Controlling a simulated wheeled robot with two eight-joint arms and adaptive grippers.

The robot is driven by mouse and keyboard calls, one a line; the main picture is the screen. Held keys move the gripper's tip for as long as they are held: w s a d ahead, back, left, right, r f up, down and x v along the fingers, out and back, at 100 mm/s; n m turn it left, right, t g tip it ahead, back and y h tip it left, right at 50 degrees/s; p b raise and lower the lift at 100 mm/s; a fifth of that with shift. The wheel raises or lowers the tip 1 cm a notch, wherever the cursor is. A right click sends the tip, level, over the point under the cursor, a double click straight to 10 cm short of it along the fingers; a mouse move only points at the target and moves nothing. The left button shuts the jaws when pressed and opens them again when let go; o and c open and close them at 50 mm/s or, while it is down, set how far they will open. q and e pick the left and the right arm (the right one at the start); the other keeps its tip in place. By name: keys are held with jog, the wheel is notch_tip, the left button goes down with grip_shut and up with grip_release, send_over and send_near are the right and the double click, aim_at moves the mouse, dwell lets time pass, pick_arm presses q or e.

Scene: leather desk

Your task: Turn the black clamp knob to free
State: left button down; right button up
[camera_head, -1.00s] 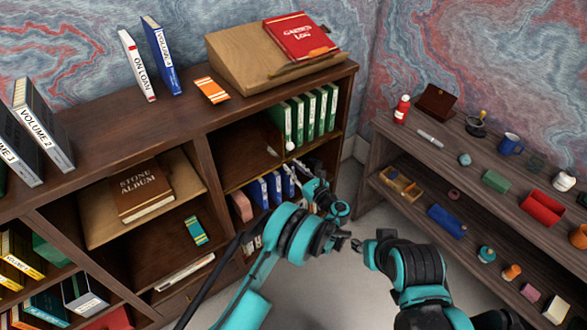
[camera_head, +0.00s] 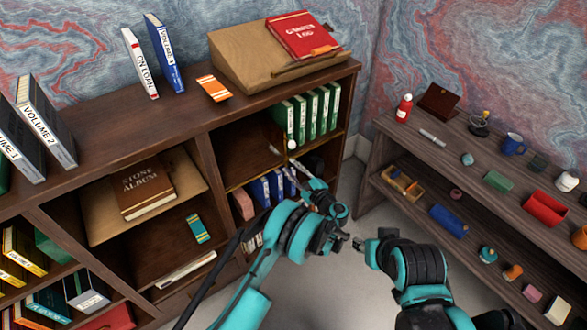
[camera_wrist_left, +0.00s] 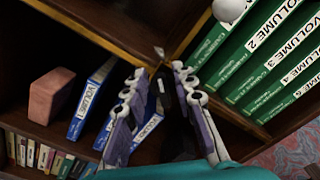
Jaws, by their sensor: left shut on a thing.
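My left gripper (camera_head: 292,166) reaches into the upper right bay of the dark bookcase. In the left wrist view its two pale fingers (camera_wrist_left: 159,72) are closed in around a small dark part (camera_wrist_left: 167,92), which seems to be the black clamp knob. The fingers and shadow hide most of it, so its turn angle cannot be read. A white ball (camera_head: 291,145) is just above the gripper; it also shows at the top of the left wrist view (camera_wrist_left: 229,9).
Green volumes (camera_head: 313,113) stand close right of the left gripper. Blue volumes (camera_head: 268,188) and a reddish block (camera_head: 242,204) are on the shelf below. The bookcase's divider and shelf edges (camera_wrist_left: 100,38) are close by. A shelf unit (camera_head: 374,150) with small items is at the right.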

pick_arm(q)
jog(key=shift+s+a+f+n, duration=0.1)
jog(key=shift+f+n, duration=0.1)
jog(key=shift+n, duration=1)
jog(key=shift+f+n, duration=0.15)
jog(key=shift+n, duration=1.05)
jog(key=shift+s+a+f+n, duration=0.1)
jog(key=shift+f+n, duration=0.1)
jog(key=shift+n, duration=1)
jog(key=c, duration=1.6)
grip_release()
jog(key=shift+w, duration=0.1)
jog(key=v, duration=0.7)
jog(key=shift+s+d, duration=0.25)
jog(key=shift+w+a+r, duration=0.1)
